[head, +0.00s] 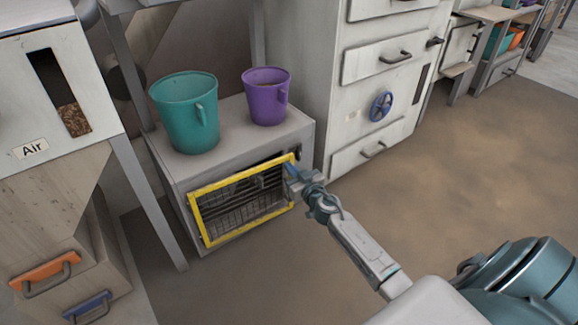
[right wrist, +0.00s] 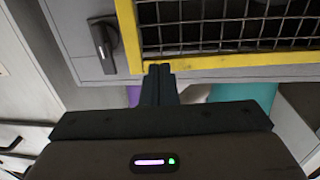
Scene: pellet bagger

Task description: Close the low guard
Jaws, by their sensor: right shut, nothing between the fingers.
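The low guard (head: 198,216) is a yellow-framed wire mesh panel on the front of a low grey cabinet (head: 180,170). A dark gap shows behind its top edge, so it looks slightly ajar; how far is hard to tell. My right gripper (head: 291,172) is shut and empty at the guard's upper right corner. In the right wrist view the shut fingers (right wrist: 158,72) are at the yellow frame (right wrist: 215,62), touching or very close. A black latch handle (right wrist: 103,42) sits on the grey cabinet face beside the frame. My left gripper is not in view.
A teal bucket (head: 186,115) and a purple bucket (head: 266,98) stand on the cabinet top. A grey table leg (head: 150,205) rises left of the cabinet. A drawer unit (head: 375,100) stands to the right. The floor (head: 450,150) at right is clear.

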